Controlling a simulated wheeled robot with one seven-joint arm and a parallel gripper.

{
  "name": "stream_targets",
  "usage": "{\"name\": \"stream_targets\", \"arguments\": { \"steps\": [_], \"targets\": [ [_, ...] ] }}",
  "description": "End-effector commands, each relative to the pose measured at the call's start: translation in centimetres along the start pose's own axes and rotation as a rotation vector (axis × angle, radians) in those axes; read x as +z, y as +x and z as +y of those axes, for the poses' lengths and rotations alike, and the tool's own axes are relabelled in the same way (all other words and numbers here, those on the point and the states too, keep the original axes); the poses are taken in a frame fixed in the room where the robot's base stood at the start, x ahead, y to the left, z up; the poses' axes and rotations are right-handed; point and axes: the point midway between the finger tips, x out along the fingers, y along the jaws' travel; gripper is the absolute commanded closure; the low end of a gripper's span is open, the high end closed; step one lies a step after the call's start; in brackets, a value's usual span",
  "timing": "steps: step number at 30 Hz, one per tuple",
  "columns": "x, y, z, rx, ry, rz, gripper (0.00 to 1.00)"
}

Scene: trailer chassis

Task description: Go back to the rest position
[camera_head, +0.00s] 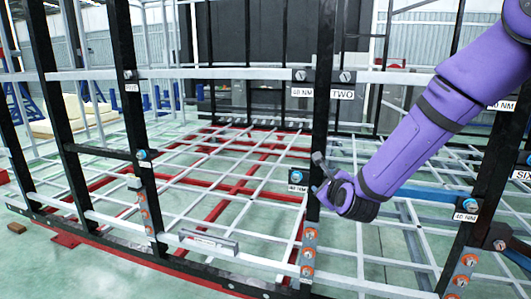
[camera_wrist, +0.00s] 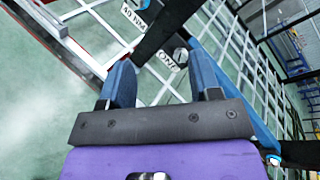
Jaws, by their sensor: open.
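My purple arm reaches in from the right in the head view and ends near the black upright labelled TWO (camera_head: 322,130). My gripper (camera_head: 318,178) is in front of that upright, close to a 40 NM label (camera_head: 297,177). I cannot tell in the head view whether it touches the frame. In the wrist view my gripper (camera_wrist: 163,85) shows two blue fingers spread apart with nothing between them. Beyond the fingertips are a bolt head (camera_wrist: 181,56), a label and the black bar.
The chassis frame has black uprights, a white horizontal rail (camera_head: 220,73) and a lower black beam (camera_head: 190,265). Orange bolts (camera_head: 308,253) line the lower uprights. A blue bar (camera_head: 425,197) runs behind my arm.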

Motion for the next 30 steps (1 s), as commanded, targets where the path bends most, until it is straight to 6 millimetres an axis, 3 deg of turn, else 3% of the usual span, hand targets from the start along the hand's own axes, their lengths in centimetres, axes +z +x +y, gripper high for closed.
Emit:
{"name": "stream_targets", "arguments": {
  "steps": [6,14,23,30],
  "targets": [
    [1.6,-3.9,-2.1,0.127,-0.438,0.039,0.43],
    [2.4,-10.0,-4.7,0.295,-0.926,0.076,0.43],
    [2.0,-19.1,-7.4,0.517,-1.420,0.075,0.43],
    [0.8,-27.5,-8.9,0.720,-1.752,0.009,0.43]
  ]
}}
